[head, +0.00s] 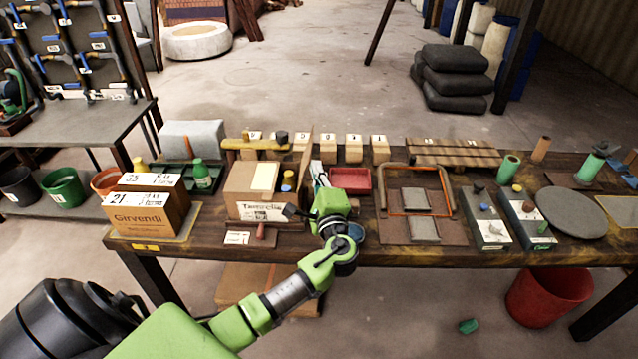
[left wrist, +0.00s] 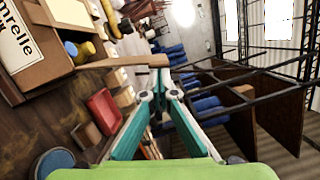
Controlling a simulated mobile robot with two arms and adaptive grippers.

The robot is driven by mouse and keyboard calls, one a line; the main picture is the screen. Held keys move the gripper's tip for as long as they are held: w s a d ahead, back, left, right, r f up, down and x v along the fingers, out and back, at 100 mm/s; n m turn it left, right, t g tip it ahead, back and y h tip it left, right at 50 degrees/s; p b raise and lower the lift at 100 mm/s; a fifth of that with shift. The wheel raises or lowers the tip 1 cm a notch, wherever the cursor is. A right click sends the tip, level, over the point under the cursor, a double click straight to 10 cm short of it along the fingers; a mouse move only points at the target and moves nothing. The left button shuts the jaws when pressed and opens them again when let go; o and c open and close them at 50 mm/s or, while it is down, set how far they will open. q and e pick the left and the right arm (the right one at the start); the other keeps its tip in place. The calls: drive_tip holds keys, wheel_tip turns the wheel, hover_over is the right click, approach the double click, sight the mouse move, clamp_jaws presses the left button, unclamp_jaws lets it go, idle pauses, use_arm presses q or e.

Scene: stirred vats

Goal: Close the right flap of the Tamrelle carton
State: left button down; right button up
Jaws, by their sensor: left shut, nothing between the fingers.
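The Tamrelle carton (head: 242,206) stands on the workbench, its label facing me. Its left top side looks covered, with a cream sheet on it. The right flap (head: 304,160) stands up along the right edge. In the left wrist view the right flap (left wrist: 120,62) sticks out from the carton (left wrist: 38,72). My left gripper (head: 319,172) is shut and empty, right of the carton. In the left wrist view its fingertips (left wrist: 159,72) are close to the flap's free end; contact is unclear. My right gripper is out of view.
A red tray (head: 352,189) and a blue round dish (head: 356,232) are right of the carton. The Girvendi box (head: 150,222) stands to the left. A red-handled tool (head: 261,231) lies in front. Wooden blocks (head: 354,149) line the back.

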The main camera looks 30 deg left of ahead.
use_arm(q)
drive_tip(key=s+a+n+g+h, duration=0.1)
drive_tip(key=s+a+n+h, duration=0.1)
drive_tip(key=s+a+n, duration=0.45)
drive_tip(key=s+a+f+n+h, duration=0.3)
drive_tip(key=a+f+n, duration=0.7)
drive_tip(key=n, duration=0.2)
drive_tip(key=shift+s+t, duration=0.3)
drive_tip(key=shift+t, duration=0.1)
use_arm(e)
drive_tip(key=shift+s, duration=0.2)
use_arm(q)
drive_tip(key=shift+a+f, duration=0.1)
drive_tip(key=shift+f, duration=0.05)
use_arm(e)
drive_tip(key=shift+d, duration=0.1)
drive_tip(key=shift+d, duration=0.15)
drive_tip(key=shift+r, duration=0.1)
